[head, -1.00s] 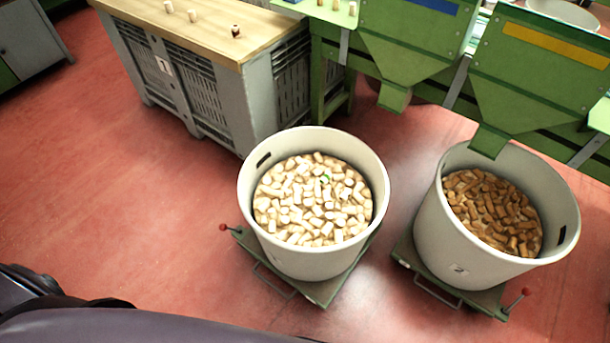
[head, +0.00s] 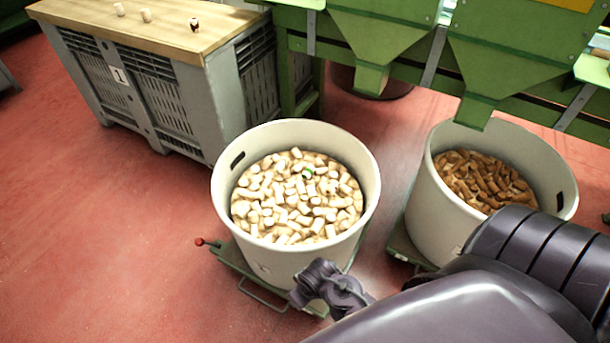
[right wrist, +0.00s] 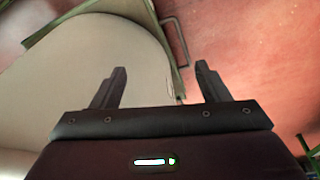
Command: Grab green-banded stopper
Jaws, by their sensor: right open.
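The green-banded stopper (head: 308,173) lies among pale cork stoppers near the middle of the left bin (head: 222,190), a round cream tub. Only a small part of its green band shows. My right arm reaches in from the lower right. Its gripper (head: 322,285) is low in front of the left bin, outside it and apart from the stopper. In the right wrist view, the right gripper (right wrist: 161,85) is open and empty, with the bin's outer wall (right wrist: 100,75) beyond its left finger. My left gripper is not in view.
A second cream bin (head: 440,215) with brown corks stands at the right, partly behind my arm. Green hoppers (head: 385,30) hang behind the bins. A grey crate (head: 170,105) with a wooden top stands at the back left. Red floor at the left is clear.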

